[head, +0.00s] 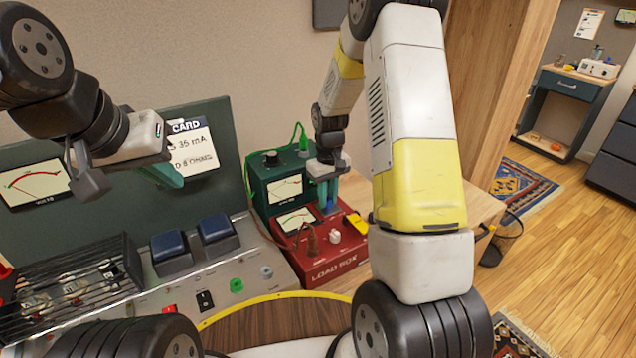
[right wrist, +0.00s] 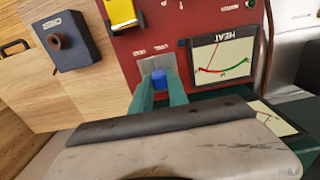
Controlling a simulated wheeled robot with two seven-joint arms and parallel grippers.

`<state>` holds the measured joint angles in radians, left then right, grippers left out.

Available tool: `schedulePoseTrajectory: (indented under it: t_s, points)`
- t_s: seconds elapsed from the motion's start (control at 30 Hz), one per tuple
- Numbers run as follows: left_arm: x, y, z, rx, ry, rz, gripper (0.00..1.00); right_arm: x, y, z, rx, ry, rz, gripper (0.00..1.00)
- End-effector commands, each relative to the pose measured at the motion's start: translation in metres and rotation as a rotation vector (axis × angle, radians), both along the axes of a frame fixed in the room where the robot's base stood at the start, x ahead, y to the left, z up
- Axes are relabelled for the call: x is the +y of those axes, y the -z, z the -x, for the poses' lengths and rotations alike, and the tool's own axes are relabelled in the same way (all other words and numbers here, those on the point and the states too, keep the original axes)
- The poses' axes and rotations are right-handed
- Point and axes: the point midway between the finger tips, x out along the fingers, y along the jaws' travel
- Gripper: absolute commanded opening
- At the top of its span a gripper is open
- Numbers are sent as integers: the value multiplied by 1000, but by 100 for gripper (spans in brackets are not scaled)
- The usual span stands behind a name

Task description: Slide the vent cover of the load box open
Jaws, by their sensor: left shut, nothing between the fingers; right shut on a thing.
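The red load box (head: 325,262) stands on the bench in the middle of the head view, with a meter, a white knob and a yellow part on its top. In the right wrist view its red top (right wrist: 180,40) shows a HEAT meter (right wrist: 222,55) and a pale metal slot with a blue tab (right wrist: 158,78), which I take to be the vent cover's. My right gripper (head: 328,207) reaches down onto the box. Its green fingers (right wrist: 160,92) are shut on the blue tab. How far the cover is open is unclear. My left gripper (head: 168,178) is shut and empty, above the grey console.
A green meter box (head: 268,184) with a green cable stands behind the load box. A grey console (head: 215,275) with blue blocks and a wire cage is at left. A dark blue box with a knob (right wrist: 68,42) stands on the wooden bench (right wrist: 30,95).

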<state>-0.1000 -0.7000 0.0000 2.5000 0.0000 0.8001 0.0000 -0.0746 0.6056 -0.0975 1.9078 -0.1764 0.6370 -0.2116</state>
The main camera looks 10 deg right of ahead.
Motion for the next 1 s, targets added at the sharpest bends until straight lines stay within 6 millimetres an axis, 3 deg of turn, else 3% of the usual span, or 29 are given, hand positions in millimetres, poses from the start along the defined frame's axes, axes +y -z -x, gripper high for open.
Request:
schedulePoseTrajectory:
  t_s: [0.17, 0.5, 0.8, 0.83, 0.93, 1.0]
  points:
    - [0, 0, 0, 0, 0, 0, 0, -3, -1, -2, -1, 2, 1, 0]
    - [0, 0, 0, 0, 0, 0, 0, -54, 0, -20, -2, 3, 0, 0]
    - [0, 0, 0, 0, 0, 0, 0, -58, -1, -22, -5, 1, 3, 0]
    - [0, 0, 0, 0, 0, 0, 0, -58, -1, -22, -5, 1, 3, 22]
    - [0, 0, 0, 0, 0, 0, 0, -58, -1, -22, -5, 1, 4, 41]
    - [0, 0, 0, 0, 0, 0, 0, -58, -1, -21, -4, 1, 3, 42]
